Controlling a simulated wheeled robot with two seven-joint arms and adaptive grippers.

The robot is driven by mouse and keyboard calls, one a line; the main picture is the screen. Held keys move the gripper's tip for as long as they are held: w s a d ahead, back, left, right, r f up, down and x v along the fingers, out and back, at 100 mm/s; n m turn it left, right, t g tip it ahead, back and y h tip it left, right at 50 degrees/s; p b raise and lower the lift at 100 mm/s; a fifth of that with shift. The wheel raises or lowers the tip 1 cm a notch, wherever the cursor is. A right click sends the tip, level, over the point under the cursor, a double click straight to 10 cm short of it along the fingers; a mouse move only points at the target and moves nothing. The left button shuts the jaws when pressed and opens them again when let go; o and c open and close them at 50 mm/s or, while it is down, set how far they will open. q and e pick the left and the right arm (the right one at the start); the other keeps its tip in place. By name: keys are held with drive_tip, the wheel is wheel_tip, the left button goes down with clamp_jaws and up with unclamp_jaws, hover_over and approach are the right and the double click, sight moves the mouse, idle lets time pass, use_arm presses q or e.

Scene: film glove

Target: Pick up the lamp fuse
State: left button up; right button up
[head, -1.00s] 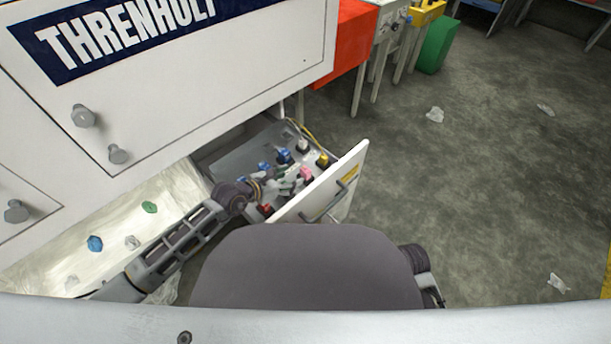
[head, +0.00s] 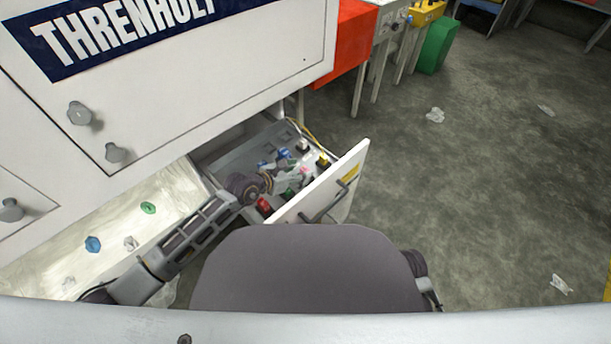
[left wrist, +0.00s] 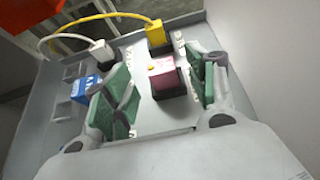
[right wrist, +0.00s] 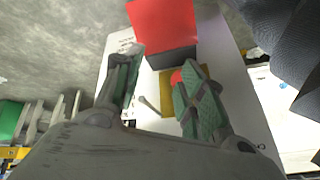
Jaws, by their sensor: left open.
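The open drawer (head: 232,160) holds several fuse-like blocks; I can read no label that tells which one is the lamp fuse. My left gripper (head: 287,178) is inside the drawer. In the left wrist view, the left gripper (left wrist: 157,65) is open, its green-padded fingers on either side of a dark red-pink block (left wrist: 163,75) without visible contact. A yellow block (left wrist: 155,33) with a cable stands just behind it. A white block (left wrist: 101,50) with a cable and a blue block (left wrist: 86,89) stand to the left. My right gripper (right wrist: 160,68) is open and empty, away from the drawer.
The drawer front (head: 330,186) with its dark handle closes off the right side. A white cabinet (head: 220,75) overhangs the drawer. A red block (head: 265,205) sits near the drawer's front corner. Open floor (head: 470,190) lies to the right.

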use_arm(q)
drive_tip(key=shift+b+x, duration=0.3)
drive_tip(key=shift+x, duration=0.85)
use_arm(e)
drive_tip(key=shift+s+a+f, duration=0.1)
drive_tip(key=shift+a+f, duration=0.1)
drive_tip(key=shift+f, duration=0.75)
use_arm(q)
drive_tip(key=c, duration=1.1)
drive_tip(key=shift+r, duration=0.1)
drive_tip(key=shift+r+p, duration=0.3)
drive_tip(key=shift+r, duration=0.15)
drive_tip(key=shift+r+p, duration=1.75)
drive_tip(key=shift+r, duration=2.7)
use_arm(e)
wheel_tip(320, 180, up, 9)
drive_tip(key=s+d+g+h, duration=0.1)
drive_tip(key=d, duration=0.1)
drive_tip(key=shift+d+f, duration=0.2)
